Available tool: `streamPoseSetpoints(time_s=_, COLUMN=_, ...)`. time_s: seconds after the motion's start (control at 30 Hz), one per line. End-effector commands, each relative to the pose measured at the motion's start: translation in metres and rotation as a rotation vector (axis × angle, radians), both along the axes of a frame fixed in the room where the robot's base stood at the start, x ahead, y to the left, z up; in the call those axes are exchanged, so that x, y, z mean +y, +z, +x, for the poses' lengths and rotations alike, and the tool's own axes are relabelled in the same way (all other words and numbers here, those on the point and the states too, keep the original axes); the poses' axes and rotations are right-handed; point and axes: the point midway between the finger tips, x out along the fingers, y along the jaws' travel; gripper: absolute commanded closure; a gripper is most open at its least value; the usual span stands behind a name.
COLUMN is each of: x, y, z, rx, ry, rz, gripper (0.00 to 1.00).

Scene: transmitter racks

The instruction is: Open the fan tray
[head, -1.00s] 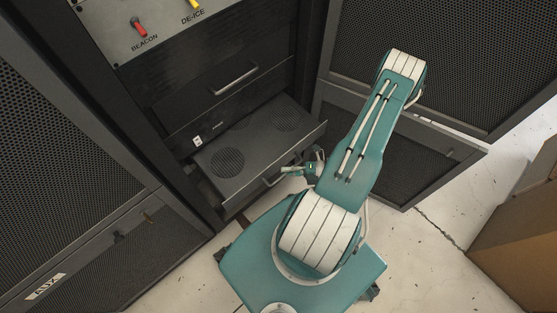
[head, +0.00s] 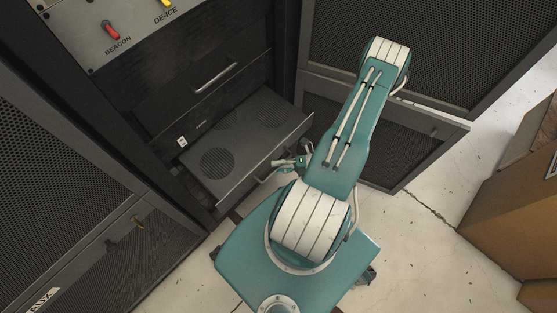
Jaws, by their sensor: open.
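The fan tray (head: 240,150) is a dark grey drawer with round perforated fan grilles on its top. It stands pulled out of the middle rack, low down, below a closed drawer with a silver handle. The tray's own handle (head: 264,177) shows in part on its front face. My gripper (head: 287,162) is open, just in front of the tray's front face and close to its handle. My arm hides part of the gripper, and I cannot tell whether the fingers touch the handle.
A closed drawer (head: 190,95) is above the tray, under a panel with a red BEACON switch (head: 111,30). Mesh rack doors (head: 385,140) stand to the right and left. A cardboard box (head: 510,200) stands at the far right. Pale floor is clear between.

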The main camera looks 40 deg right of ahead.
Motion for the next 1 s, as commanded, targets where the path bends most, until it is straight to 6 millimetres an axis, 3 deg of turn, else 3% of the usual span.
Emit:
streamPoseSetpoints(time_s=0.17, x=-0.011, y=0.002, z=-0.008, rx=-0.002, ry=-0.005, rz=-0.002, gripper=0.52)
streamPoseSetpoints(time_s=0.63, x=-0.077, y=0.013, z=-0.068, rx=-0.001, ry=-0.004, rz=-0.003, gripper=0.52)
streamPoseSetpoints(time_s=1.0, x=-0.088, y=0.016, z=-0.080, rx=0.001, ry=0.001, rz=0.001, gripper=0.52)
